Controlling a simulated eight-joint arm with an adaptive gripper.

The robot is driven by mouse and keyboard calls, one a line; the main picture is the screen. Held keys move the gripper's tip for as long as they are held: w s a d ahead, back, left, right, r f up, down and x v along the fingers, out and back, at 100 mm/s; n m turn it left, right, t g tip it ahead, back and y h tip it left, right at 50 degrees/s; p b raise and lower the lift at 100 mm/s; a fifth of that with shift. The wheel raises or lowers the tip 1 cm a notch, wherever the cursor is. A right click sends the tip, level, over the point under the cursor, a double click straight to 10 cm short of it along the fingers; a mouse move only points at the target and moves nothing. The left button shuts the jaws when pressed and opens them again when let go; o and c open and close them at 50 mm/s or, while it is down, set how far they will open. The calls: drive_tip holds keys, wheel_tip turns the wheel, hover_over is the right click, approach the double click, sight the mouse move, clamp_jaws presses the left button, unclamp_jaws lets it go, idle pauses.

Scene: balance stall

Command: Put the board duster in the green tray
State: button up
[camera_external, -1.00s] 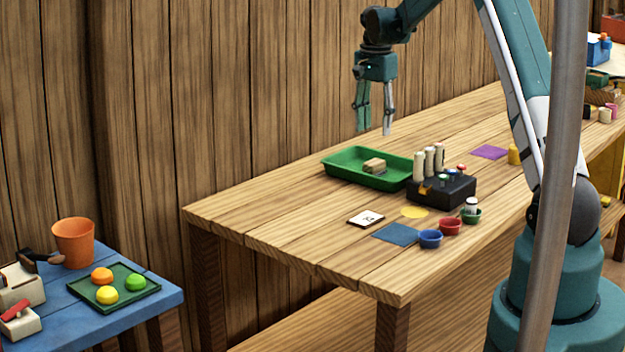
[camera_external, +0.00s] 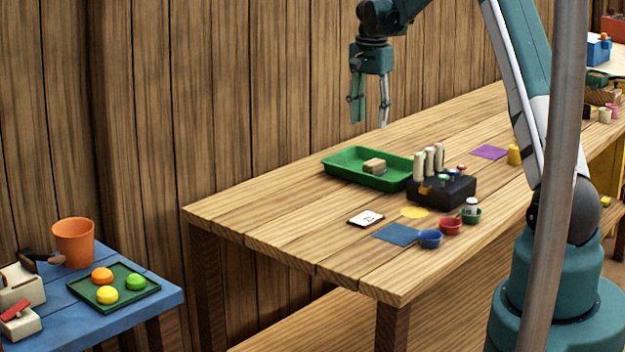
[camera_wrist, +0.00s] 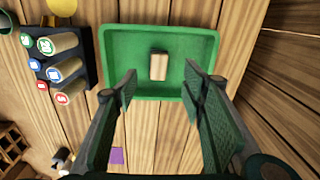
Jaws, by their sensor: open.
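The board duster (camera_external: 374,166), a small tan block, lies inside the green tray (camera_external: 340,174) on the wooden table. In the wrist view the duster (camera_wrist: 158,66) rests on the floor of the tray (camera_wrist: 120,42), apart from its walls. My gripper (camera_external: 370,124) is open and empty, raised above the tray. In the wrist view its two fingers (camera_wrist: 161,82) stand wide apart, with the duster showing beyond and between their tips. Nothing hides the duster in the wrist view.
A black rack (camera_external: 450,192) with several upright cylinders stands right of the tray. Small blue (camera_external: 430,239) and red (camera_external: 450,226) bowls, a blue square (camera_external: 396,235) and a white card (camera_external: 366,218) lie nearer the front. The table's left end is clear.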

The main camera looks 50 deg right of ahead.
drive_tip(key=s+a+r+n+t, duration=0.1)
drive_tip(key=s+a+r+n, duration=0.2)
drive_tip(key=s+a+r, duration=0.5)
drive_tip(key=s+a+r+n+t, duration=0.15)
drive_tip(key=a+r, duration=0.35)
drive_tip(key=a, duration=0.7)
drive_tip(key=s+a+r+n+t, duration=0.1)
drive_tip(key=s+a+r+n, duration=0.35)
drive_tip(key=a+r, duration=0.35)
drive_tip(key=s+a+f+n+t, duration=0.1)
drive_tip(key=s+a+n, duration=0.3)
drive_tip(key=s+a, duration=0.6)
drive_tip(key=s+a+f+n+t, duration=0.2)
drive_tip(key=s+a, duration=0.8)
drive_tip(key=s, duration=0.5)
drive_tip(key=shift+a+f+n, duration=0.15)
drive_tip(key=shift+f+n, duration=0.7)
drive_tip(key=shift+n, duration=0.25)
drive_tip(key=shift+t, duration=0.25)
